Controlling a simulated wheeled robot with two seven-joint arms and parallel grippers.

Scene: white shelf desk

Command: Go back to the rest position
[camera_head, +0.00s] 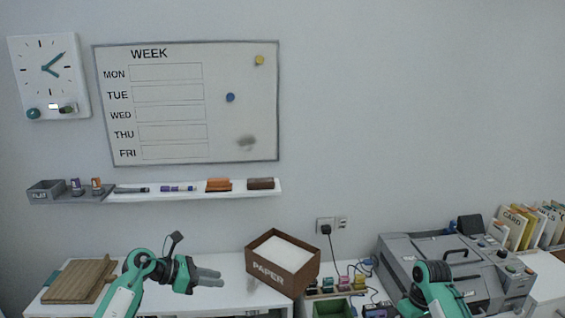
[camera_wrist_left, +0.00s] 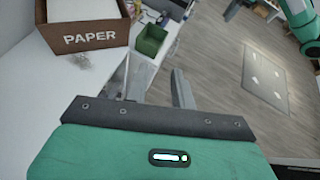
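My left gripper (camera_head: 209,277) is above the white desk, left of the paper box, with its grey fingers pointing right. In the left wrist view its fingers (camera_wrist_left: 160,92) stand apart with nothing between them, and part of the floor shows beyond. My right arm (camera_head: 435,290) shows at the lower right in front of the grey machine.
The brown PAPER box (camera_head: 283,262) stands on the white desk (camera_head: 215,300). A green bin (camera_head: 332,308) is right of it. A grey machine (camera_head: 455,262) stands at the right, and wooden boards (camera_head: 79,280) lie at the left. A wall shelf (camera_head: 155,194) hangs above.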

